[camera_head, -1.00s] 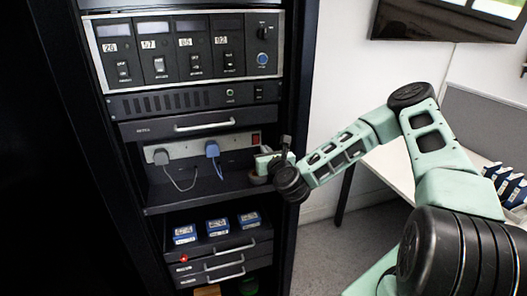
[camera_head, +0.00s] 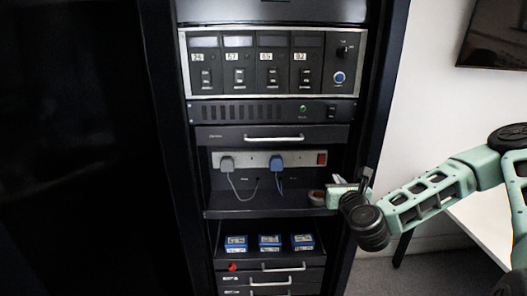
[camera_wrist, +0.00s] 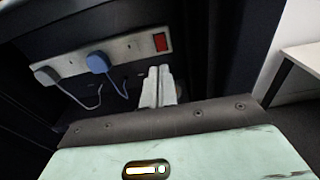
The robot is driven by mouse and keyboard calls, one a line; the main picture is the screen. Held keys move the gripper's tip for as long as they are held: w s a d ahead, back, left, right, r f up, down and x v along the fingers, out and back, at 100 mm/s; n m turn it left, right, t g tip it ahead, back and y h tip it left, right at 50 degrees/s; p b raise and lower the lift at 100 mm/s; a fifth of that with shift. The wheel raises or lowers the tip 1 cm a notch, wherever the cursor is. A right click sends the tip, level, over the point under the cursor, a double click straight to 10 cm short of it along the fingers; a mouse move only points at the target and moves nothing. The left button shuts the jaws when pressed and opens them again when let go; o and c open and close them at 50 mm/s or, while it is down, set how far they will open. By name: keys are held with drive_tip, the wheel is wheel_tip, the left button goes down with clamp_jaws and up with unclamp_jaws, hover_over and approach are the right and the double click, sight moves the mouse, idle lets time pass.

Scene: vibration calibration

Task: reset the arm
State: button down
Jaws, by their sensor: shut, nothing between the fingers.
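My arm reaches in from the right in the head view, bent at its elbow. My gripper (camera_head: 318,197) is at the right end of the rack's open shelf, partly hidden behind my wrist. In the wrist view my gripper (camera_wrist: 158,75) shows its two pale fingers side by side, shut with nothing between them. The fingers lie in front of the right part of a power strip (camera_wrist: 118,52). That strip (camera_head: 300,159) has a grey plug (camera_head: 227,164), a blue plug (camera_head: 277,162) and a red switch (camera_head: 321,158).
The black rack (camera_head: 375,130) holds a switch panel (camera_head: 270,62) above the shelf. Below, an open drawer (camera_head: 275,258) holds blue boxes (camera_head: 270,242). The rack's right post is close to my wrist. A white table (camera_head: 480,218) stands at right.

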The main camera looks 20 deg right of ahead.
drive_tip(key=a+f+n+g+y, duration=0.3)
drive_tip(key=a+n+y, duration=0.6)
drive_tip(key=a+n, duration=0.6)
drive_tip(key=s+a+f+n+g+y+b, duration=0.25)
drive_tip(key=s+a+n+g, duration=0.35)
drive_tip(key=s+a+n, duration=0.35)
drive_tip(key=s+r+n+g+h, duration=0.3)
drive_tip(key=s+r+n, duration=0.1)
drive_tip(key=s+n, duration=0.7)
drive_tip(key=s+a+r+n+g+h, duration=0.1)
drive_tip(key=s+r+n+g+h, duration=0.2)
drive_tip(key=s+n, duration=0.8)
drive_tip(key=shift+s+a+r+g+b, duration=0.25)
drive_tip(key=shift+s+r+g+b, duration=0.1)
drive_tip(key=shift+r+g, duration=0.35)
